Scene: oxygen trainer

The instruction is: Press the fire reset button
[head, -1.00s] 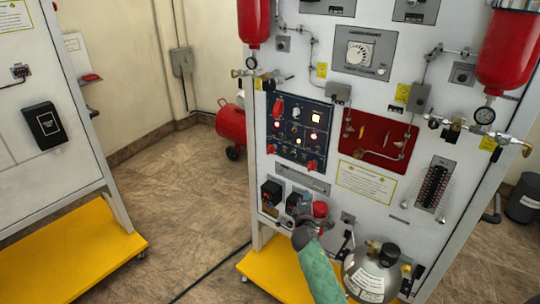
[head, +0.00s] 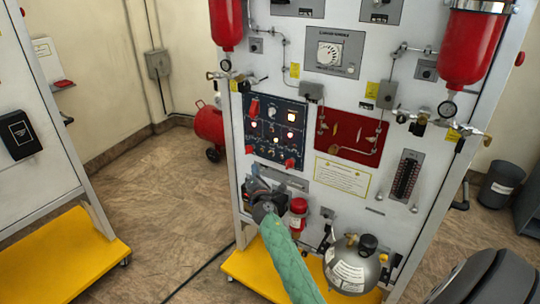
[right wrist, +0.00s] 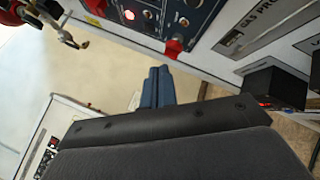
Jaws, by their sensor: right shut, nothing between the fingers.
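The dark blue control panel (head: 272,148) on the white trainer board carries lit lamps or buttons and several red switch parts. Its labels are too small to read, so I cannot tell which control is the fire reset button. My right gripper (head: 257,188) is in front of the board just below this panel, partly hiding the black boxes there. In the right wrist view the blue fingers (right wrist: 157,74) are shut together and empty, apart from the panel's lower edge (right wrist: 160,40). A red switch part (right wrist: 172,49) appears close to them in that picture. My left gripper is out of view.
A black box (right wrist: 275,88) shows right of the fingers in the wrist view. Red tanks (head: 473,50) hang above. Open floor (head: 165,190) lies to the left.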

